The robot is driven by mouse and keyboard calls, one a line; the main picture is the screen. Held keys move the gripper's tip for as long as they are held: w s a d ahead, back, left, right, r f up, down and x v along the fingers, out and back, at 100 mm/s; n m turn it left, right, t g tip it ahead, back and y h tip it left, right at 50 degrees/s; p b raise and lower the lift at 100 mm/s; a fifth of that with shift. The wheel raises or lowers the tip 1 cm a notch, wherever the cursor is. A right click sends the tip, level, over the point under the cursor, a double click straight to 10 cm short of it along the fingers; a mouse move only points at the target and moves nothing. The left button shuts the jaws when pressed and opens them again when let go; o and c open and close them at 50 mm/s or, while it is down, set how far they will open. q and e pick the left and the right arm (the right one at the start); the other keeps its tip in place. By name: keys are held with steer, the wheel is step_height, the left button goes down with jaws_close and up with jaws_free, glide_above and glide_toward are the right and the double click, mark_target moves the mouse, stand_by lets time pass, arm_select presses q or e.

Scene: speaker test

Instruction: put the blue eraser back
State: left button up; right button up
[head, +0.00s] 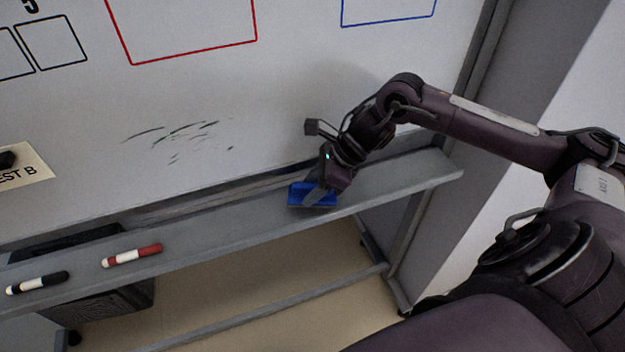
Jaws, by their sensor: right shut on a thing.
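The blue eraser (298,195) is at the grey tray (230,221) below the whiteboard, toward the tray's right part. My right gripper (314,196) reaches down from the upper right and is shut on the eraser. The fingers cover part of its top. Its underside is hidden, so I cannot tell whether it rests fully on the tray. The whiteboard (280,100) rises behind, with dark marker strokes (178,131) on it. My left gripper is out of view.
A red marker (132,256) and a black marker (37,283) lie on the tray at left. The tray is bare between the red marker and the eraser, and right of my gripper. A dark box (110,305) stands below. A paper note (28,168) is on the board.

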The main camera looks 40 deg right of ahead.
steer(key=shift+w+f, duration=0.15)
steer(key=shift+w, duration=0.05)
steer(key=shift+f+b, duration=0.6)
steer(key=shift+b, duration=0.15)
steer(key=o, duration=1)
steer(key=shift+r, duration=0.1)
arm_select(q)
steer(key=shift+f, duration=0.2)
